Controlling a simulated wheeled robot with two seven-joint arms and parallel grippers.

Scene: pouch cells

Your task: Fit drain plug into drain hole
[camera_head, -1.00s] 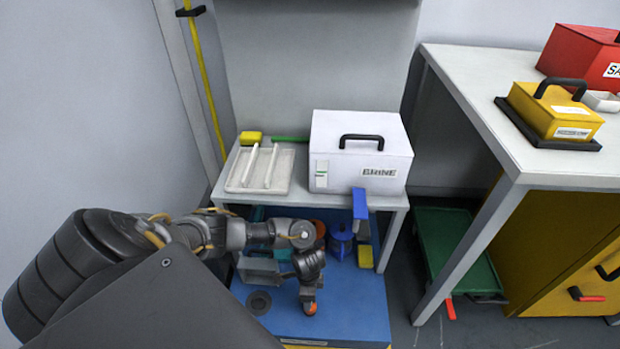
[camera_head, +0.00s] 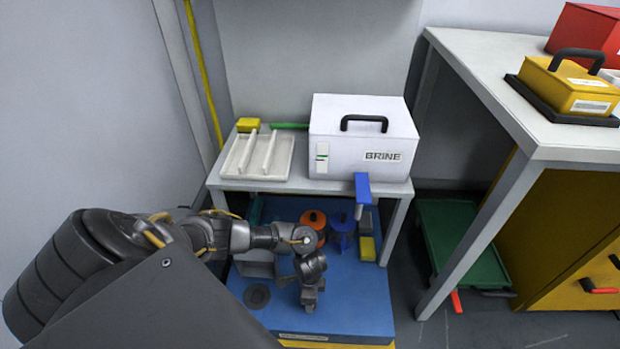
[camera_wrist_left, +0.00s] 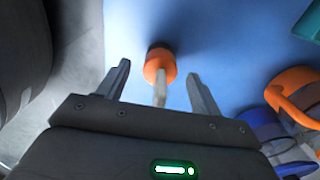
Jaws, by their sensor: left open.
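An orange plug-like piece (camera_wrist_left: 160,65) with a pale stem shows between the fingers of my left gripper (camera_wrist_left: 160,85) in the left wrist view. The fingers are open and apart from it on both sides. A dark patch behind it on the blue surface may be a hole or a shadow; I cannot tell. In the head view my left gripper (camera_head: 311,298) is low over the blue platform and hides the orange piece. A dark round ring (camera_head: 257,296), which looks like the drain hole, lies left of the gripper. My right gripper is not in view.
The blue platform (camera_head: 350,305) lies below a grey shelf table (camera_head: 290,186) carrying a white BRINE box (camera_head: 365,140) and a tray (camera_head: 275,157). An orange-topped item (camera_head: 313,220) and a blue container (camera_head: 342,238) stand at the back. A table (camera_head: 500,95) stands right.

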